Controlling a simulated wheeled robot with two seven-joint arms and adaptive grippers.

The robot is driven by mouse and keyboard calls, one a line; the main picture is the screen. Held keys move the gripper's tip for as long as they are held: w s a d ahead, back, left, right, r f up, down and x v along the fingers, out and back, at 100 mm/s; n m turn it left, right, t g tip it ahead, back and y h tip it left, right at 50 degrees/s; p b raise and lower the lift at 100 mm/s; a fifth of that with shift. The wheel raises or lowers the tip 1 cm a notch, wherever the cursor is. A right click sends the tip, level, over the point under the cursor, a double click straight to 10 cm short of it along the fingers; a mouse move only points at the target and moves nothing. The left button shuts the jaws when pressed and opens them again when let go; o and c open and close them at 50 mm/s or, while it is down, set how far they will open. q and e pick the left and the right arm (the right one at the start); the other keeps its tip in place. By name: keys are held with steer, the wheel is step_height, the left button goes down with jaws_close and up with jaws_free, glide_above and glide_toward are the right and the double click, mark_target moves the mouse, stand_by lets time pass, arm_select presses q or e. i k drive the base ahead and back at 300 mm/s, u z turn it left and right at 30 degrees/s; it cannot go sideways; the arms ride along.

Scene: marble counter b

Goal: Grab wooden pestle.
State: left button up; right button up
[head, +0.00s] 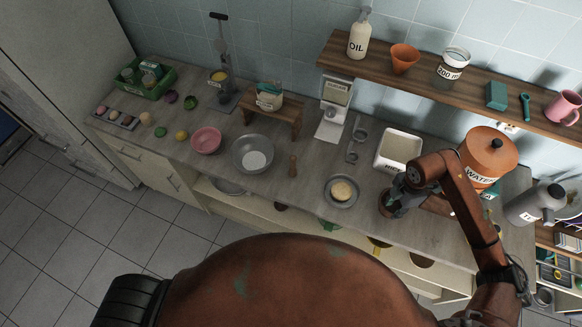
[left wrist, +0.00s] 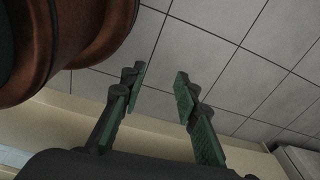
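A white bin (head: 398,150) and an orange water container (head: 487,152) stand right. A shelf (head: 430,72) hangs above. Counter between pestle and plate is clear.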

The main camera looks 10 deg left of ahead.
mark_target(293, 172)
steer(key=u, duration=3.45)
steer(key=k, duration=0.8)
steer(key=z, duration=1.65)
steer(key=i, duration=0.5)
